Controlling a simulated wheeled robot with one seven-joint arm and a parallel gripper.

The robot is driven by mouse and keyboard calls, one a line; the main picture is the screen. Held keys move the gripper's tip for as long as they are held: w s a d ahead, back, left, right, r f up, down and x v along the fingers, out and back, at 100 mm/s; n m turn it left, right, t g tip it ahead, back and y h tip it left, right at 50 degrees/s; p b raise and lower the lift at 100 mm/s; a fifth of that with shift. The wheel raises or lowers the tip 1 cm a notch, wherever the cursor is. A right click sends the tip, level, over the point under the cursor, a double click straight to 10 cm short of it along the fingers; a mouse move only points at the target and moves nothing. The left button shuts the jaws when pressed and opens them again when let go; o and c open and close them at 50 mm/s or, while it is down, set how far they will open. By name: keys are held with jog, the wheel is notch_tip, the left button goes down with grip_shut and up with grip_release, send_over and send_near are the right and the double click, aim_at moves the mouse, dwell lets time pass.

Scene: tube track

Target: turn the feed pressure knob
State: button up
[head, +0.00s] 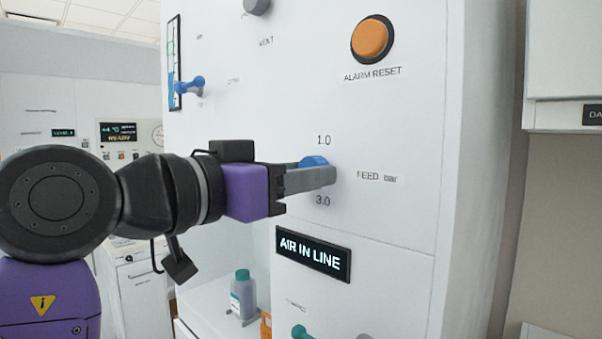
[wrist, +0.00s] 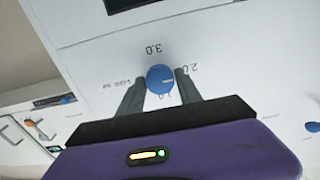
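The feed pressure knob (wrist: 160,79) is blue and round, with a pale pointer line toward the right in the wrist view. In the head view, only its upper part (head: 314,161) shows above a grey finger, between the 1.0 and 3.0 marks on the white panel. My gripper (wrist: 161,78) reaches straight to the panel, with one finger at each side of the knob. Both fingertips appear to touch the knob's sides, with no clear gap. The near finger hides the rest of the knob in the head view.
An AIR IN LINE display (head: 313,254) is just below my gripper. An orange alarm reset button (head: 370,39) is above right, and a blue lever (head: 190,86) above left. A teal-capped bottle (head: 243,294) stands on a ledge below.

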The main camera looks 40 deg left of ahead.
grip_shut()
jog(key=shift+m+b, duration=0.3)
jog(key=shift+b, duration=0.05)
jog(key=m+b, duration=0.9)
jog(key=m, duration=0.8)
jog(key=shift+m, duration=0.4)
